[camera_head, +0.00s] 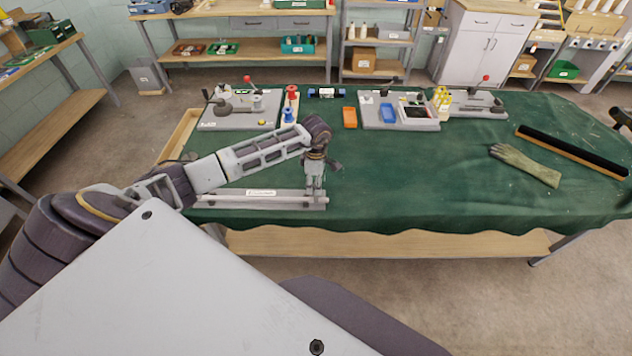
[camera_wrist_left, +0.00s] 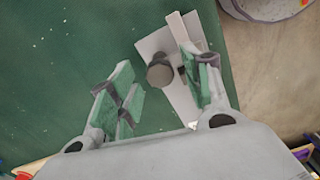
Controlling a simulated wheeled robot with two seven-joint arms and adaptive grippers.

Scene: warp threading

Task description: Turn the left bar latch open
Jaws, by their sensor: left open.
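The bar latch fixture (camera_head: 245,198) is a long grey plate with a white label and a light bar along it. It lies along the near edge of the green table in the head view. My left gripper (camera_head: 314,192) points down over its right end and hides that end. In the left wrist view my left gripper (camera_wrist_left: 160,85) is open. A round grey knob (camera_wrist_left: 160,75) shows between its fingers, nearer the right finger, with a visible gap to the left finger. The grey plate (camera_wrist_left: 153,43) lies below. The right finger overlaps the light bar (camera_wrist_left: 179,27); contact cannot be told.
Grey fixtures with red-knobbed levers (camera_head: 240,108) stand along the table's back, beside red and blue spools (camera_head: 289,113). Orange (camera_head: 350,117) and blue trays are near the middle. A glove (camera_head: 525,164) and a long black bar (camera_head: 572,150) lie right. The centre cloth (camera_head: 420,180) is clear.

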